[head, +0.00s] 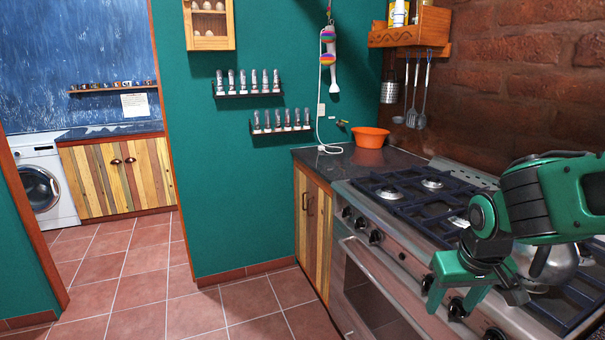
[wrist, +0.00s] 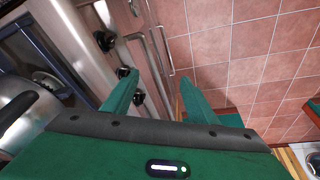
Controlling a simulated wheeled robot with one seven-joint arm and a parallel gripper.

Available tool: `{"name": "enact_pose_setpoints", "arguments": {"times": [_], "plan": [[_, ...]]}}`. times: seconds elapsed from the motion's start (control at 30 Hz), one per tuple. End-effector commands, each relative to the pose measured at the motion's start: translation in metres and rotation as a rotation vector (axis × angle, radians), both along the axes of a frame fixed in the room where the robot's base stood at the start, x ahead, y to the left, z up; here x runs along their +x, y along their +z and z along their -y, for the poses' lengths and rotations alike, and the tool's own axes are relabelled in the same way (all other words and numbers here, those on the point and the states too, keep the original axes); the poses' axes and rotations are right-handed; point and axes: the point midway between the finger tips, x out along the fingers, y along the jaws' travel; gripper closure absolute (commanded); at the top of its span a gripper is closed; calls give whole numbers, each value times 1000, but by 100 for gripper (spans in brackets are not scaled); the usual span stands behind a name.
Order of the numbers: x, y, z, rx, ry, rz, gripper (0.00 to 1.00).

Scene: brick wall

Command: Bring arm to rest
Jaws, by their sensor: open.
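My gripper (head: 453,296) hangs at the end of my green and black arm at the right of the head view, over the front edge of the stove (head: 395,262). Its two green fingers are apart with nothing between them. The wrist view shows the open gripper (wrist: 158,95) from behind, with the oven front, knobs and tiled floor beyond the fingers. My arm is bent and reaches in from the right edge of the head view, across the stove top.
A metal kettle (head: 556,268) stands on the stove's right part, partly hidden behind my arm. Black knobs (head: 376,237) stick out along the stove front. An orange bowl (head: 370,137) sits on the dark counter (head: 318,159). The tiled floor (head: 135,262) at left is clear.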

Motion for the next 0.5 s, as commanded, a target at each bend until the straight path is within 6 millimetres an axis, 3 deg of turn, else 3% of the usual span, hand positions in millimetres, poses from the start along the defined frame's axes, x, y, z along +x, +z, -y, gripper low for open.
{"name": "enact_pose_setpoints", "arguments": {"times": [0.2, 0.4, 0.5], "plan": [[-15, 40, -5, 61, 34, 117, 47], [-85, 26, 67, 72, -229, -59, 47], [-124, 22, 89, 96, -353, -142, 47]]}}
